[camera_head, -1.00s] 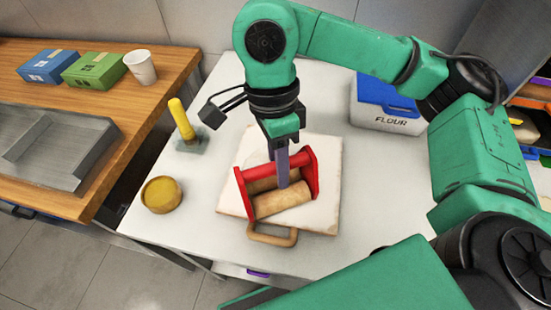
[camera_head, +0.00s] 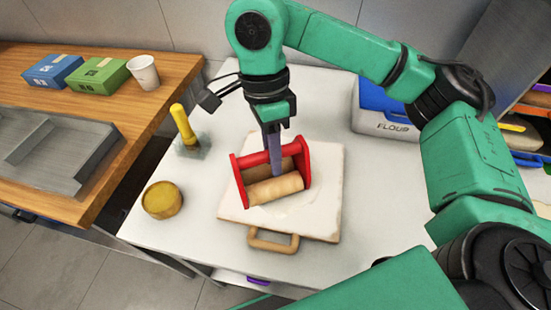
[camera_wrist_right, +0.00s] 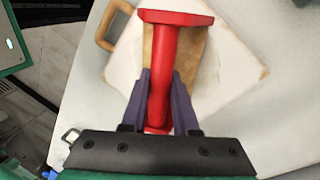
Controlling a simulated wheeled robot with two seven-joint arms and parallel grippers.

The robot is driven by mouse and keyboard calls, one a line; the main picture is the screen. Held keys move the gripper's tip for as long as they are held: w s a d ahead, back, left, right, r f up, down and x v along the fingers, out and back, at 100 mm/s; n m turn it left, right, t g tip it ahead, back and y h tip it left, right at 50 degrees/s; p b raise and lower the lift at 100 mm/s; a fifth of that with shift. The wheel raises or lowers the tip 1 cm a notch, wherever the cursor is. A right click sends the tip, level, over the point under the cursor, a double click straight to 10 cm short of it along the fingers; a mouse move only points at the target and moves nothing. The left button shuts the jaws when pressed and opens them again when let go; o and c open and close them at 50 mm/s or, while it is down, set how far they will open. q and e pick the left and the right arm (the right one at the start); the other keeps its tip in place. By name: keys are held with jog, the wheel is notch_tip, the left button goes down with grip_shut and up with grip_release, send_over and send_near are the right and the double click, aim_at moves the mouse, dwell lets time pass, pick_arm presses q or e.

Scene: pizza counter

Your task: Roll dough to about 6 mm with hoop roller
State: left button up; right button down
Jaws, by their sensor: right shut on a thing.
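The hoop roller (camera_head: 275,188) has red end plates and handle and a wooden cylinder. My right gripper (camera_head: 275,168) is shut on its red handle; the grip also shows in the right wrist view (camera_wrist_right: 160,90), with a finger on each side of the handle. The pale dough (camera_head: 290,205) lies flat on the floured board (camera_head: 322,222), partly hidden under and behind the roller. The roller is over the left part of the dough; I cannot tell whether it touches. My left gripper is not in view.
A yellow-handled tool (camera_head: 184,124) and a round yellow-brown container (camera_head: 162,200) stand left of the board. A blue-lidded flour bin (camera_head: 385,110) stands at the back right. A wooden counter (camera_head: 150,105) with boxes, a cup and a metal tray is at left.

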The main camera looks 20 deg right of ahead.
jog(key=shift+w, duration=1.7)
jog(key=shift+w+p, duration=0.5)
jog(key=shift+w, duration=0.5)
jog(key=shift+s+f+b, duration=0.15)
jog(key=shift+s+b, duration=0.6)
jog(key=shift+s, duration=1.35)
jog(key=shift+s+b, duration=0.35)
jog(key=shift+s, duration=0.1)
jog(key=shift+s+b, duration=0.35)
jog(key=shift+s, duration=1.05)
jog(key=p+v, duration=0.2)
jog(key=s+p+v, duration=0.1)
jog(key=p+v, duration=0.1)
jog(key=v, duration=0.1)
jog(key=shift+r+p, duration=0.25)
jog(key=shift+p, duration=0.15)
